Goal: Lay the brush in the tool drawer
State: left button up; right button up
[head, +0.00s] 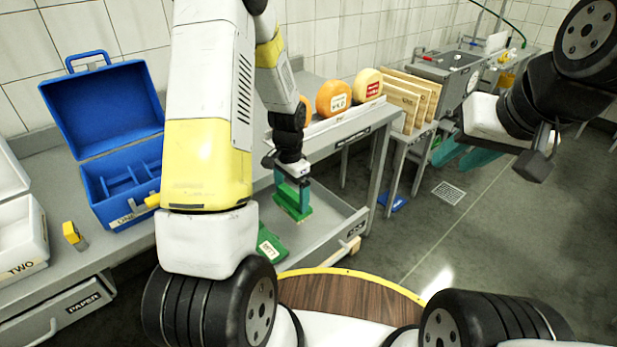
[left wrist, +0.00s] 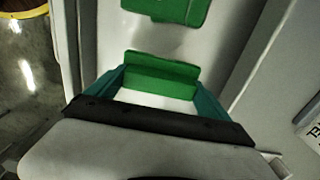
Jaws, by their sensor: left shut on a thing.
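My left gripper (head: 292,185) is shut on a green brush (head: 294,206), which hangs below the teal fingers. The left wrist view also shows the brush (left wrist: 162,70) between the fingers (left wrist: 160,92). The brush is held over an open grey drawer (head: 325,222) under the bench; it looks clear of the drawer floor, though the exact height is hard to tell. A small dark label on the drawer front is too small to read.
A green labelled item (head: 270,246) lies at the drawer's near end. Cheese wheels (head: 334,97) stand on the bench above.

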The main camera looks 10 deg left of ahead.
pick_arm(q)
jog(key=shift+w+d+f, duration=0.25)
jog(key=shift+w+f, duration=0.45)
jog(key=shift+w, duration=0.25)
jog(key=shift+w+d+f, duration=0.2)
jog(key=shift+w+f, duration=0.45)
jog(key=shift+w, duration=0.3)
jog(key=shift+w+d+f, duration=0.25)
jog(key=shift+w+f, duration=0.45)
jog(key=shift+w, duration=0.25)
jog(key=o, duration=1)
jog(key=shift+f, duration=0.15)
jog(key=shift+o, duration=0.2)
